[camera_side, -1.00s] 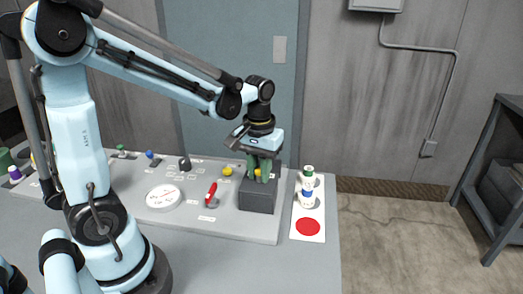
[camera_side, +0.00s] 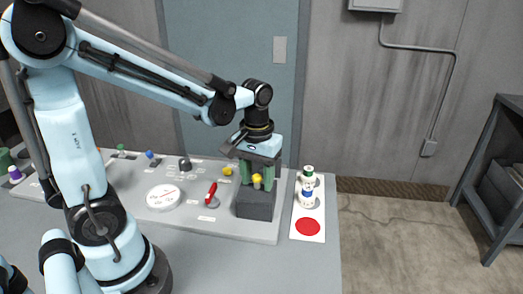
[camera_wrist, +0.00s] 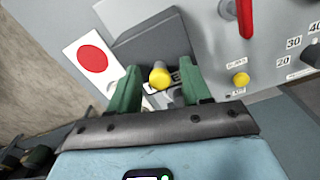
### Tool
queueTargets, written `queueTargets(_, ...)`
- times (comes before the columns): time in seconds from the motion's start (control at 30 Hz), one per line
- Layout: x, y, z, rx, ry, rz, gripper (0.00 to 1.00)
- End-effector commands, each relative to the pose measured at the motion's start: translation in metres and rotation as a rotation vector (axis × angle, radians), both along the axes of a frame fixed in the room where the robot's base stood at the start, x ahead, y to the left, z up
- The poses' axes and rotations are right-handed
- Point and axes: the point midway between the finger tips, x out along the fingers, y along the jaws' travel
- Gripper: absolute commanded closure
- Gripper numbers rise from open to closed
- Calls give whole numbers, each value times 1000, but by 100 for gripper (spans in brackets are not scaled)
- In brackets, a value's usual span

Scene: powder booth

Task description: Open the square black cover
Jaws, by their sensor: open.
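The square black cover appears as a dark grey block (camera_side: 255,206) at the right end of the panel, and as a dark grey plate (camera_wrist: 145,48) in the wrist view. A yellow knob (camera_side: 257,182) stands at its top; it also shows in the wrist view (camera_wrist: 160,77). My gripper (camera_side: 258,184) is over the block, pointing down. Its green fingers are spread, one on each side of the yellow knob, as the wrist view also shows (camera_wrist: 158,92). I see gaps between knob and fingers. The fingers hide part of the dark piece.
A red-handled lever (camera_side: 211,193), another yellow button (camera_side: 227,171) and a round white dial (camera_side: 163,196) are on the panel to the left.

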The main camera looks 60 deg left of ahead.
Motion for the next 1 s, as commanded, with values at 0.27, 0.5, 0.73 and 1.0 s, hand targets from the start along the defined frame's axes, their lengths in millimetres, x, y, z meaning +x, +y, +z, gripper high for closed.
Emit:
queueTargets(0.27,0,0,21,0,0,0,52)
queueTargets(0.5,0,0,58,0,0,0,52)
queueTargets(0.73,0,0,93,0,0,0,52)
queueTargets(1.0,0,0,117,0,0,0,52)
